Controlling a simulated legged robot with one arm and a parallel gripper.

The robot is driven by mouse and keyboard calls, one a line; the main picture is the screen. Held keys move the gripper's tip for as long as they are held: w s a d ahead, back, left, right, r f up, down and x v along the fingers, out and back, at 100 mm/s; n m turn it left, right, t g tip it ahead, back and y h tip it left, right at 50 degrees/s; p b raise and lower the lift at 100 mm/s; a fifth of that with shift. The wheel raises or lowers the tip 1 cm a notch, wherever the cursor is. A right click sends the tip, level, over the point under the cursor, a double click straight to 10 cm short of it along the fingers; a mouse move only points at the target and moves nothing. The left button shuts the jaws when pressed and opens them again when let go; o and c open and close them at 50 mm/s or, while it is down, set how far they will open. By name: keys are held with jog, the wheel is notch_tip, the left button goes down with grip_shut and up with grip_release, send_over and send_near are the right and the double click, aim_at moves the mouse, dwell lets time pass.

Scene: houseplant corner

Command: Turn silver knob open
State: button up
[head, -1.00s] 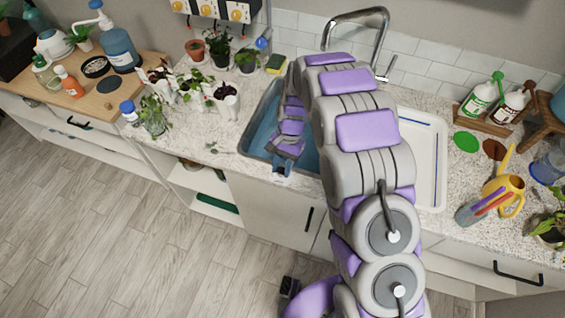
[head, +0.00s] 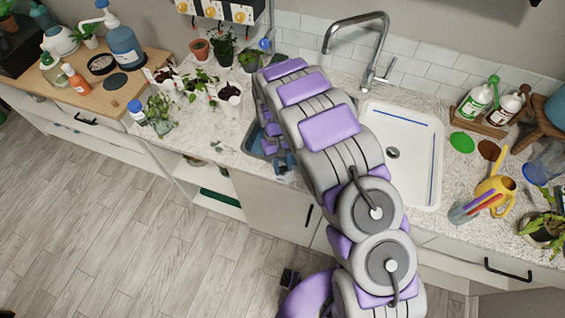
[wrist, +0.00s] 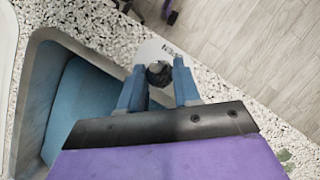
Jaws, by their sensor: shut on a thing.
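The silver knob (wrist: 159,75) shows in the wrist view as a small round piece with a dark side and a lighter top. It stands on the speckled counter beside the sink's edge. A white plate (wrist: 151,50) with dark lettering, upside down in this view, lies around it. My gripper (wrist: 160,68) has its two blue fingers on either side of the knob and is shut on it. In the head view my gripper (head: 286,165) is at the sink's front edge, and the knob is too hidden there to make out.
The sink's blue basin (wrist: 85,105) lies left of my gripper in the wrist view. The white right basin (head: 412,165) is empty in the head view. Potted seedlings (head: 200,82) stand left of the sink. The faucet (head: 370,50) rises behind my arm.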

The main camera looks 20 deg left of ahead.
jog(key=shift+w+a+n+t, duration=0.1)
jog(key=shift+n+t, duration=0.2)
jog(key=shift+n, duration=0.2)
jog(key=o, duration=1)
jog(key=shift+o, duration=0.2)
jog(key=shift+r, duration=0.25)
jog(key=p+v, duration=0.1)
jog(key=v, duration=1.6)
jog(key=shift+w+a+f+p, duration=0.15)
jog(key=shift+w+a+p, duration=0.1)
jog(key=shift+p, duration=0.1)
